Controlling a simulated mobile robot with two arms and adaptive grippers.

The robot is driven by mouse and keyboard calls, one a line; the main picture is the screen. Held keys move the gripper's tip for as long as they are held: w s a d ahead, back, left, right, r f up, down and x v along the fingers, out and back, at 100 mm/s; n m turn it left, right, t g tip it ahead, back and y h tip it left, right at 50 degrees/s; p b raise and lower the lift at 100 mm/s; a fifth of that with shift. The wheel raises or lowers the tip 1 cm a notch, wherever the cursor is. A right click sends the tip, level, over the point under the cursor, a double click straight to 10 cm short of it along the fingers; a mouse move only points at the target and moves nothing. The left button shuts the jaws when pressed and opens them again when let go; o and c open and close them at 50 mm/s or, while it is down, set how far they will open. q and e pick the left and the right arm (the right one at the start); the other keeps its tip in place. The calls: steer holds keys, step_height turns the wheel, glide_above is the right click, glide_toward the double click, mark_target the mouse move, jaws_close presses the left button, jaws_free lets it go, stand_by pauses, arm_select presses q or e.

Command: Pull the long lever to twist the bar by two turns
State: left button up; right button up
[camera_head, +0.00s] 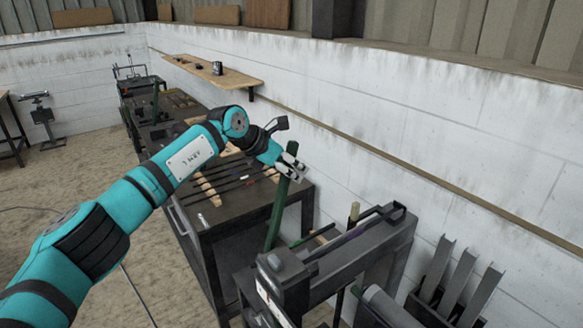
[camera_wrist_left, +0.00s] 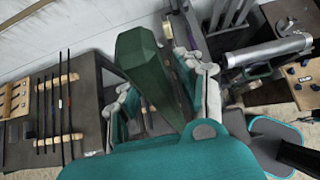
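The long green lever (camera_head: 277,214) stands up from the near end of the dark twisting machine (camera_head: 358,247), tilted slightly right at its top. My left gripper (camera_head: 290,167) is at the lever's upper end. In the left wrist view, the green lever (camera_wrist_left: 150,75) passes between the fingers of my left gripper (camera_wrist_left: 163,105), which look spread, with a gap at least on the left side. Contact on the right side is unclear. The lever's lower end is hidden there. My right gripper is not in view.
A dark workbench (camera_head: 235,215) with several thin rods on wooden supports stands behind the machine. The white wall (camera_head: 400,140) runs along the right. Metal channels (camera_head: 458,278) stand at lower right. The floor (camera_head: 165,265) at left is mostly clear.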

arm_select(q)
steer(key=shift+o, duration=0.2)
steer(key=v, duration=1.1)
steer(key=shift+s+a+r, duration=0.2)
steer(key=shift+a+r, duration=0.05)
